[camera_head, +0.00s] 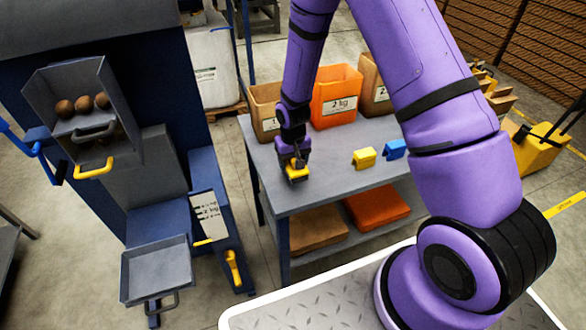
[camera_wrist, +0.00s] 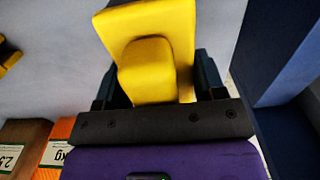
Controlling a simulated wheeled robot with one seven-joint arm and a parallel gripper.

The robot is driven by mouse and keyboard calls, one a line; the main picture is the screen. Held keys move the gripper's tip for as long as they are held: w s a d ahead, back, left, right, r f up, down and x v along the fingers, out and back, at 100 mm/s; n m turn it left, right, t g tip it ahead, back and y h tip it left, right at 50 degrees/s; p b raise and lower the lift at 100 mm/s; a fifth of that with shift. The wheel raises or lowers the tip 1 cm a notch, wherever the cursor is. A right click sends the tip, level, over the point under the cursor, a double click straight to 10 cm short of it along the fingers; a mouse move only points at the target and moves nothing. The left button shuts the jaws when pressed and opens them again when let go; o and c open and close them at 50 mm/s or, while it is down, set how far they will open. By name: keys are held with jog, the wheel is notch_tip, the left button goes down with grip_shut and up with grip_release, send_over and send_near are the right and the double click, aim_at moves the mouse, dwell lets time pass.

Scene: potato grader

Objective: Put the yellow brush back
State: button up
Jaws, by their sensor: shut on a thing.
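My gripper (camera_head: 294,166) points down over the left part of the grey table (camera_head: 325,185). It is shut on a yellow block-shaped piece with a raised grip, which I take for the yellow brush (camera_head: 297,175). In the wrist view the yellow brush (camera_wrist: 148,65) sits between the two dark fingers (camera_wrist: 158,88). Its underside is hidden, and I cannot tell whether it touches the tabletop. A second yellow piece (camera_head: 364,158) and a blue piece (camera_head: 396,149) stand to the right on the table.
An orange bin (camera_head: 336,97) and cardboard-coloured bins (camera_head: 265,110) line the table's back edge. The blue grader (camera_head: 160,190) stands left, with a potato hopper (camera_head: 85,100), a grey tray (camera_head: 157,270) and a yellow handle (camera_head: 232,270). The table's front is clear.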

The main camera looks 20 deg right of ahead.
jog(key=shift+f, duration=1.75)
jog(key=shift+f, duration=0.1)
jog(key=o, duration=0.8)
jog(key=shift+o, duration=0.2)
